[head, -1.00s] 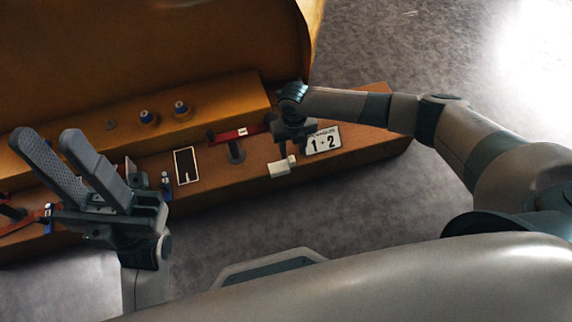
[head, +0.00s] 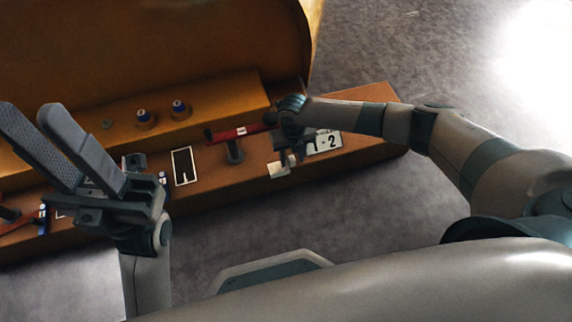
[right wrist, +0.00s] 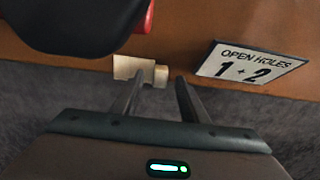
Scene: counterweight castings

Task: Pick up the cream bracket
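The cream bracket (head: 278,170) is a small pale block at the front edge of the brown ledge. In the right wrist view the cream bracket (right wrist: 125,66) shows as a flat plate with a short stub on its right. My right gripper (head: 287,159) is over it, fingers pointing down. In the right wrist view the right gripper (right wrist: 160,78) is open, with the stub seen between its fingertips; contact cannot be told. My left gripper (head: 32,110) is open and empty at the left, its fingers pointing up and left.
A red-handled part (head: 236,134) and a white-framed dark plate (head: 185,166) lie to the left. Grey floor is clear in front.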

